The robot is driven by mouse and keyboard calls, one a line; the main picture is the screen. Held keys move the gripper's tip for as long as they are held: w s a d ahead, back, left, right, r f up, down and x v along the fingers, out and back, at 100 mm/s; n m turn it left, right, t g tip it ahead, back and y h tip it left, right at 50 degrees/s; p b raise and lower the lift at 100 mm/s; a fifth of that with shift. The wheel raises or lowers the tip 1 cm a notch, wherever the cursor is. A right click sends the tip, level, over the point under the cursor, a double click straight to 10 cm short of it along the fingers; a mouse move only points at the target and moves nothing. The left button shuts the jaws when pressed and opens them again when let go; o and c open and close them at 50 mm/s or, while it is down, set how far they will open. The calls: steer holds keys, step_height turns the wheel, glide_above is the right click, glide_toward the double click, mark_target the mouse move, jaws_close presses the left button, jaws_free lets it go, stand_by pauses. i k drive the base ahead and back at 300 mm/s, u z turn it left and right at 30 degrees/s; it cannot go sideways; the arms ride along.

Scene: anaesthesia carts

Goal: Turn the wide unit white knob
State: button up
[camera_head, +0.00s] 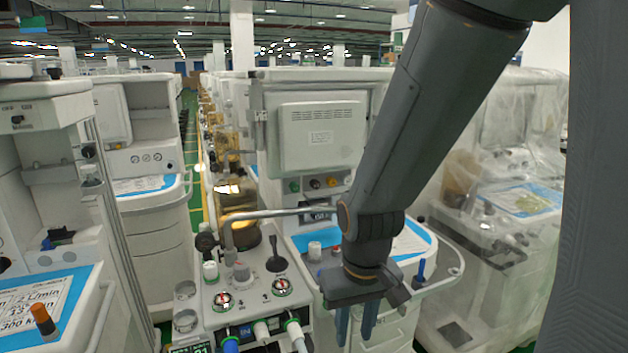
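The central wide anaesthesia unit (262,130) stands in front of me with a raised screen housing and a work surface. A white knob (314,250) stands upright on its work surface, left of my arm. A second white-topped knob (210,270) is on the front left panel, beside a grey knob (241,271). I cannot tell which of these is the task's knob. My gripper (356,325) points down, to the right of and nearer than both white knobs. Its two blue fingers are apart with nothing visible between them. It touches neither knob.
A bent metal pipe (275,213) crosses above the front panel. Hoses (295,334) stick out at its front edge. A blue upright post (420,271) is right of my gripper. A plastic-wrapped cart (500,220) stands right, other carts left. A green-floored aisle runs back at left.

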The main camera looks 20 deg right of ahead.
mark_target(347, 179)
steer(key=z, duration=0.4)
steer(key=k, duration=0.5)
steer(key=z, duration=1.7)
steer(key=i, duration=1.2)
steer(key=u, duration=2.35)
